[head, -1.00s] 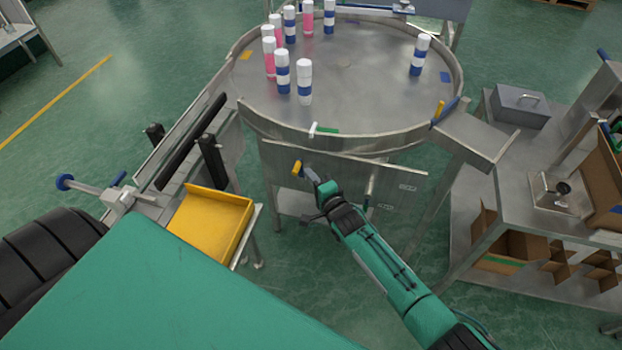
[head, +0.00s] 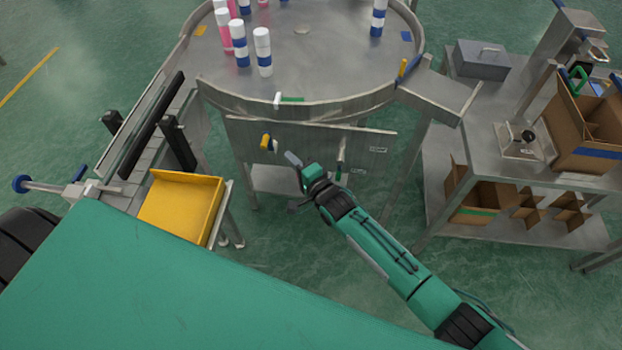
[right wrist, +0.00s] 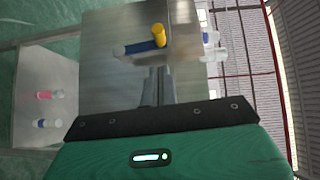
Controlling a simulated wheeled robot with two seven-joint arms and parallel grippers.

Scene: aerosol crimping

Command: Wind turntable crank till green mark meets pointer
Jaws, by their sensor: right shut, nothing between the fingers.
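The round steel turntable (head: 330,75) carries several white-capped cans. A green mark (head: 292,99) sits on its near rim, just right of the small white pointer (head: 277,101). The crank's yellow knob (head: 265,142) is on the front panel below. My left gripper is out of view.
A yellow tray (head: 183,205) stands left of the turntable, near a guide rail (head: 150,125). At right, a steel bench (head: 480,125) holds a grey box (head: 481,60) and a cardboard box (head: 590,130). A steel chute (head: 440,95) juts from the turntable's right side. Green floor is open between.

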